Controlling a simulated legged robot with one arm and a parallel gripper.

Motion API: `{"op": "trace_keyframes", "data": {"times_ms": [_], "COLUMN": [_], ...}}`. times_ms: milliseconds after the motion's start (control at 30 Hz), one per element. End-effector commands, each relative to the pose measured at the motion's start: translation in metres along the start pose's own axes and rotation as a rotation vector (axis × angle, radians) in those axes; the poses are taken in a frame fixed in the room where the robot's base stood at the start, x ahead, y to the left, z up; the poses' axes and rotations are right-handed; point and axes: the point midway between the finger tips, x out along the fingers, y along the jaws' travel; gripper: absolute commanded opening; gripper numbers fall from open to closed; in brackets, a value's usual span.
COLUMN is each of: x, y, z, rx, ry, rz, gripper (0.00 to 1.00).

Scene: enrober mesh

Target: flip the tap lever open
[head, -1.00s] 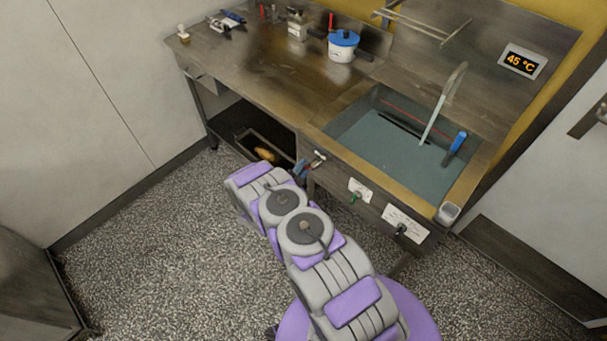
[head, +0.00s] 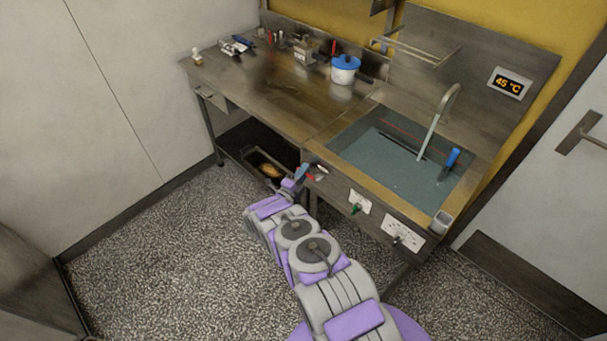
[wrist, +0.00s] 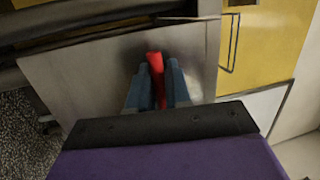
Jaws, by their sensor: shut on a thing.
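The red tap lever (wrist: 156,66) shows in the wrist view between my gripper's two blue fingers (wrist: 157,80), which are shut on it. In the head view, my gripper (head: 303,173) is at the front of the sink unit, left of the basin. The small metal tap there shows a bit of red lever (head: 314,177) beside the fingers. The fingers hide part of the lever, and the tap's body is hard to make out.
The water-filled sink (head: 395,165) has a curved faucet (head: 436,120) and a blue-handled tool (head: 452,158). A green handle (head: 355,209) and a black knob (head: 397,240) sit on the front panel. A tray (head: 262,165) lies on the lower shelf. Floor is clear at left.

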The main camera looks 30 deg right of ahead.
Motion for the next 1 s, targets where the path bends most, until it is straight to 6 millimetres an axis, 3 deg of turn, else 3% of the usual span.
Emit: {"op": "trace_keyframes", "data": {"times_ms": [667, 700, 867, 1000], "x": [-0.0013, -0.0013, -0.0009, -0.0007], "y": [-0.0004, -0.0004, -0.0015, -0.0021], "z": [-0.0005, -0.0005, -0.0005, -0.0004], "rx": [0.053, 0.053, 0.053, 0.054], "ry": [0.010, 0.010, 0.010, 0.010], "rz": [-0.002, -0.002, -0.004, -0.005], "gripper": [0.00, 0.22, 0.38, 0.38]}}
